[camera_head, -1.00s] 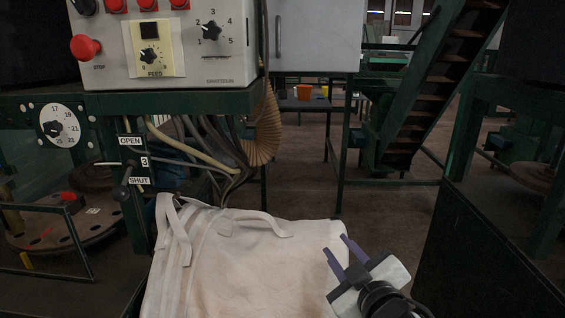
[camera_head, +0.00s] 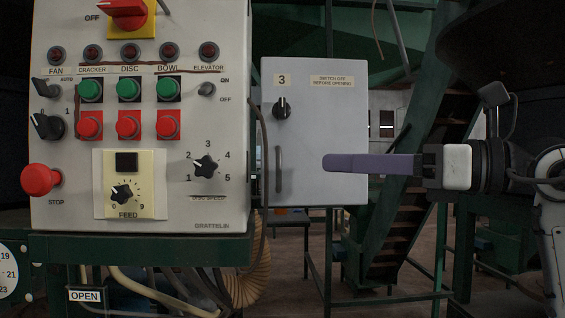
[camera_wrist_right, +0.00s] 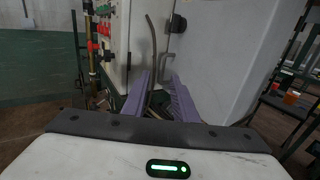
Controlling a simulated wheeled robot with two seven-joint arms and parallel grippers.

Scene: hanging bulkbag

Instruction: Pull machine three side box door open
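The machine three side box (camera_head: 325,130) is a grey box marked 3, with a dark knob and a warning label on its door. The door looks shut. Its upright bar handle (camera_head: 279,169) is near the door's left edge; the handle also shows in the right wrist view (camera_wrist_right: 166,68). My right gripper (camera_head: 326,162) is level with the handle and to its right in the head view. In the wrist view its two purple fingers (camera_wrist_right: 157,85) are apart, with the handle ahead between their tips. They do not appear closed on it. My left gripper is out of view.
The control panel (camera_head: 140,225) with red and green buttons stands left of the box. A dark cable (camera_head: 264,150) hangs between panel and box. A green staircase (camera_head: 405,190) is behind my right gripper.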

